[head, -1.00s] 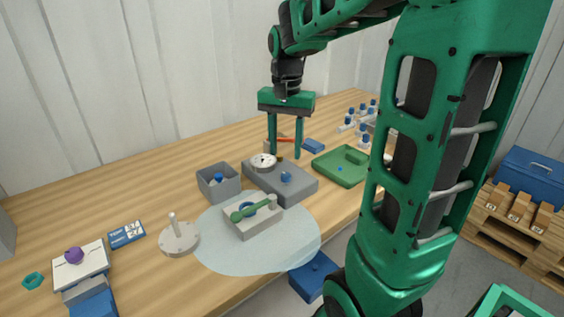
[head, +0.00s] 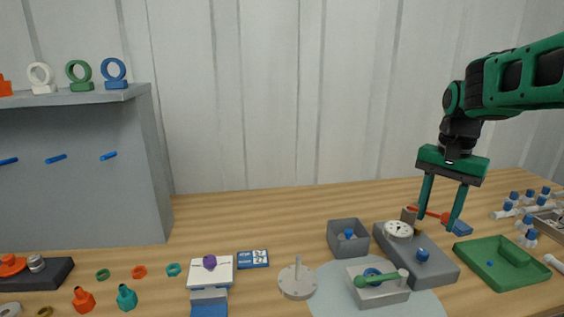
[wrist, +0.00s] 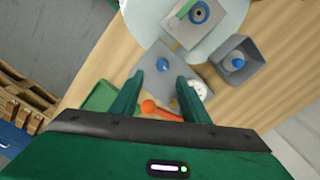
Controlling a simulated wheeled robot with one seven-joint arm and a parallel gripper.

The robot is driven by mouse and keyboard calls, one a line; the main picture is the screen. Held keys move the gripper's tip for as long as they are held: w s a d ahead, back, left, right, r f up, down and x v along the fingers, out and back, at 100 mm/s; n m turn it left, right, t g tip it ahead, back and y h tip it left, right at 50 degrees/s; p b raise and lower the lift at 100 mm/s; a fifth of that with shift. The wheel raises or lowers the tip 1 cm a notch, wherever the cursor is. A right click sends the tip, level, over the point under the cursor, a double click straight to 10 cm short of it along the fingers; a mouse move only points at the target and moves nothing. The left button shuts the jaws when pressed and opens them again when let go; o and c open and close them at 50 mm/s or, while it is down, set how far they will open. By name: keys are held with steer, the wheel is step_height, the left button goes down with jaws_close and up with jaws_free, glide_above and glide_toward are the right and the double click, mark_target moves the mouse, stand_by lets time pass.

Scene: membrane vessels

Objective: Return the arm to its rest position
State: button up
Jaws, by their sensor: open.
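My gripper (head: 444,205) is at the right of the head view, fingers pointing down and spread apart, with nothing between them. It hangs above the table (head: 290,228), near the grey block with a white gauge (head: 398,230). In the wrist view my gripper (wrist: 158,95) is open over the same grey block (wrist: 157,72), which has a blue knob. The fingertips look clear of the block, though their exact height cannot be told. My green arm enters from the right edge of the head view.
A green tray (head: 500,275), a grey open box (head: 347,237) and a fixture with a green handle (head: 378,292) stand near the gripper. Several blue-capped bottles (head: 520,210) are at far right. A grey shelf (head: 80,170) with rings stands left. Air above the table's middle is free.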

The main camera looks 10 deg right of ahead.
steer(key=s+f+n, duration=0.2)
steer(key=s+f, duration=0.2)
steer(key=s, duration=0.6)
steer(key=s+f+n, duration=0.2)
steer(key=s+f, duration=0.3)
steer(key=s, duration=0.5)
steer(key=shift+s+a, duration=0.3)
steer(key=shift+a, duration=0.15)
steer(key=shift+c, duration=1.4)
